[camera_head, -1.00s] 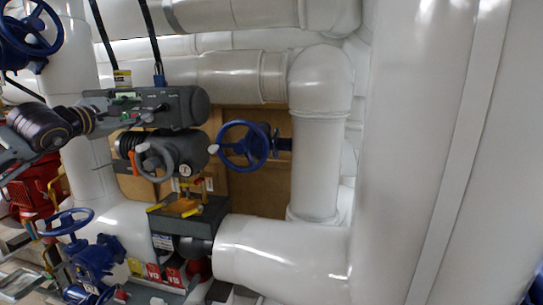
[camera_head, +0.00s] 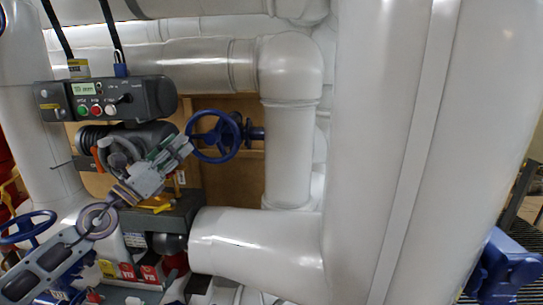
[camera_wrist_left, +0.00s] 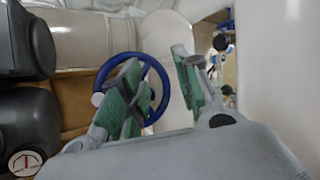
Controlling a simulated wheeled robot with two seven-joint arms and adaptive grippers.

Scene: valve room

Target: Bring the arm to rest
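My left gripper (camera_head: 172,152) reaches in from the lower left in the head view, in front of the grey valve actuator. In the left wrist view its two green-padded fingers (camera_wrist_left: 160,92) stand apart with nothing between them. A blue handwheel (camera_head: 215,136) is just right of the gripper in the head view; it also shows behind the left finger in the wrist view (camera_wrist_left: 101,77). I see no contact between them. My right gripper is not in view.
A grey control box (camera_head: 108,97) with buttons is above the gripper. Large white pipes (camera_head: 288,150) fill the middle and right. Red tags (camera_head: 149,273) and a blue handwheel (camera_head: 28,227) are lower left.

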